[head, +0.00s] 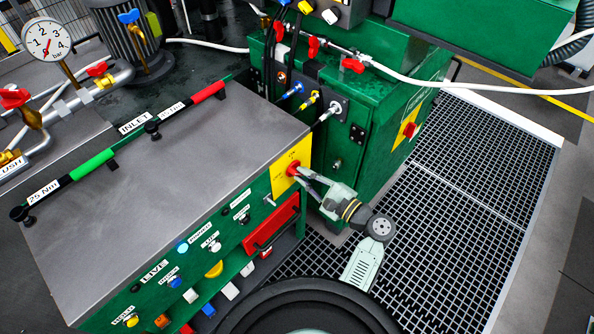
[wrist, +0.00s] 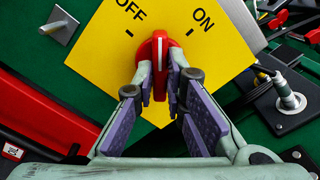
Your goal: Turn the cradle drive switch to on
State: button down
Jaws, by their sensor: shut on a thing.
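The cradle drive switch is a red rotary knob (wrist: 158,45) with a white line, on a yellow plate (wrist: 95,50) marked OFF on the left and ON on the right. The white line points straight up in the wrist view, between the OFF and ON marks. My gripper (wrist: 160,92) is shut on the knob, with one finger on each side. In the head view the knob (head: 293,168) sits at the right end of the green console, and my gripper (head: 302,174) reaches it from the right. The fingers partly hide the knob's lower part.
The console's front (head: 185,280) carries several buttons and a red handle panel (head: 270,232) below the yellow plate. A green cabinet (head: 370,120) with connectors stands behind. Grating floor (head: 465,190) lies open to the right. A metal lever (wrist: 60,25) is left of the plate.

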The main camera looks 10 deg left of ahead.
jog(key=m, duration=0.4)
jog(key=shift+m, duration=0.3)
jog(key=m, duration=0.3)
jog(key=shift+m, duration=0.4)
jog(key=c, duration=2.1)
grip_release()
jog(key=o, duration=0.6)
jog(key=shift+d, duration=0.1)
